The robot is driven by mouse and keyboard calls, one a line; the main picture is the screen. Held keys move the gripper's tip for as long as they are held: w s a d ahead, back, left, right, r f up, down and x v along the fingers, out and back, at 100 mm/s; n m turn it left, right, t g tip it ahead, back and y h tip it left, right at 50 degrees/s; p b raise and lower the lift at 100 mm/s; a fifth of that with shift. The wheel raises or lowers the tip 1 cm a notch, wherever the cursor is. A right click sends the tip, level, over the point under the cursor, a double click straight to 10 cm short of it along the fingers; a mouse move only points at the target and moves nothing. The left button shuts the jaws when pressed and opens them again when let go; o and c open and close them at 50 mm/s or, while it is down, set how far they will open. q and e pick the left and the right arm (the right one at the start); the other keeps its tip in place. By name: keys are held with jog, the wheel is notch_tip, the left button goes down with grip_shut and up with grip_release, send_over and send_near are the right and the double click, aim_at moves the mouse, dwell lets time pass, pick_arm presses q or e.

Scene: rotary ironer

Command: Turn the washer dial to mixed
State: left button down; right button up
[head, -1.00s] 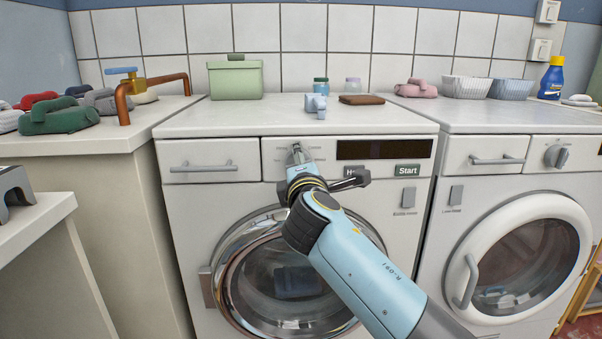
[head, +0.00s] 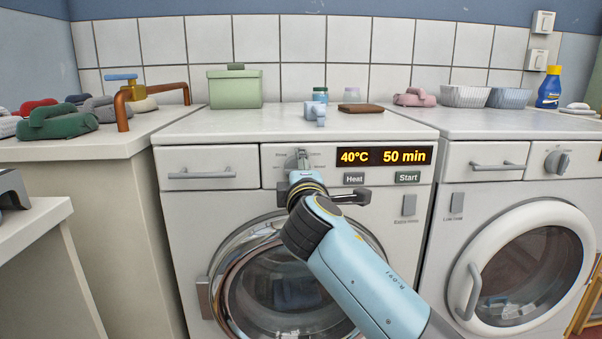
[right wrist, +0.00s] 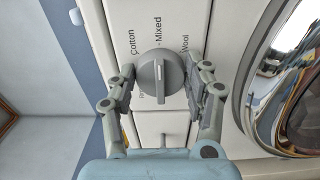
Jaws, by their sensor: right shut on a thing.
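The washer (head: 230,190) is the left white machine, with a lit display (head: 384,156) reading 40°C and 50 min. Its grey dial (right wrist: 160,78) is in the middle of the right wrist view, between the labels Cotton on the left and Wool on the right. The Mixed label (right wrist: 158,35) is straight above it, in line with the dial's ridge. My right gripper (right wrist: 160,80) is shut on the dial, one finger on each side. In the head view the dial (head: 303,158) shows just above my right gripper's wrist. My left gripper is not in view.
A second machine (head: 450,190) with its own dial (head: 557,161) stands at the right. Heat (head: 354,179) and Start (head: 407,177) buttons lie right of my wrist. A green box (head: 235,90) and small items stand on the washer top.

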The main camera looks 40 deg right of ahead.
jog(key=o, duration=1.1)
jog(key=v, duration=0.7)
jog(key=shift+s+a, duration=0.1)
jog(key=shift+s, duration=0.15)
jog(key=shift+f, duration=0.1)
